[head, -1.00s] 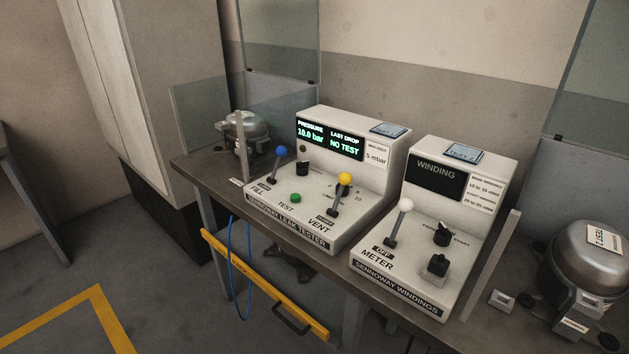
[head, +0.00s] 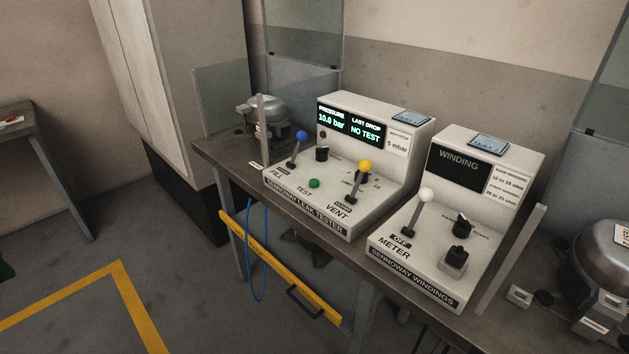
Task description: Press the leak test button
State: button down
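The leak tester (head: 345,205) is a pale sloped console on the bench, labelled "SENNOWAY LEAK TESTER". Its green test button (head: 314,183) sits on the sloped panel above the word "TEST". The blue-knobbed fill lever (head: 301,136) stands to its left and the yellow-knobbed vent lever (head: 365,166) to its right. The display (head: 348,125) reads pressure 10.0 bar and last drop "NO TEST". My gripper is not in view.
The windings console (head: 450,220) with a white-knobbed lever stands to the right. Compressors stand at the left (head: 268,118) and right (head: 607,255) of the bench. A yellow bar (head: 280,265) and blue hose (head: 249,255) are at the bench front. Floor in front is clear.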

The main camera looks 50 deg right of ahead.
aim_at(313, 183)
jog(key=z, duration=1.5)
jog(key=i+j, duration=0.15)
jog(key=i, duration=0.25)
jog(key=i+j, duration=0.15)
jog(key=i, duration=0.3)
jog(key=l+z, duration=0.05)
